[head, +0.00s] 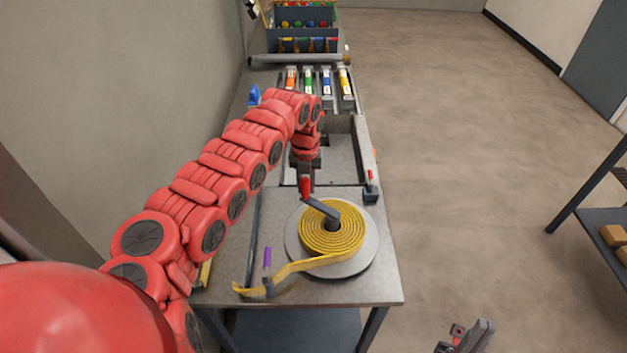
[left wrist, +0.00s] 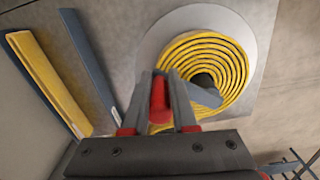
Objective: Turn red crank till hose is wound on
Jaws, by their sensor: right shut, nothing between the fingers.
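The crank's red handle (head: 305,186) stands up on a dark arm (head: 319,207) that runs to the hub of the grey reel (head: 368,252). The yellow hose (head: 325,240) lies in several coils on the reel, and its flat tail (head: 285,274) runs off to the lower left. My left gripper (head: 305,180) reaches down over the handle. In the left wrist view, its two fingers close on either side of the red handle (left wrist: 159,100). My right gripper (head: 465,338) is shut and empty at the bottom edge of the head view, off the bench.
A purple-handled lever (head: 267,258) stands by the hose tail. Behind the reel are a grey basin (head: 340,155), a small red-topped part (head: 371,185) and coloured slots (head: 318,82). A wall borders the bench on the left. The floor (head: 460,130) to the right is clear, with a shelf (head: 590,220) beyond.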

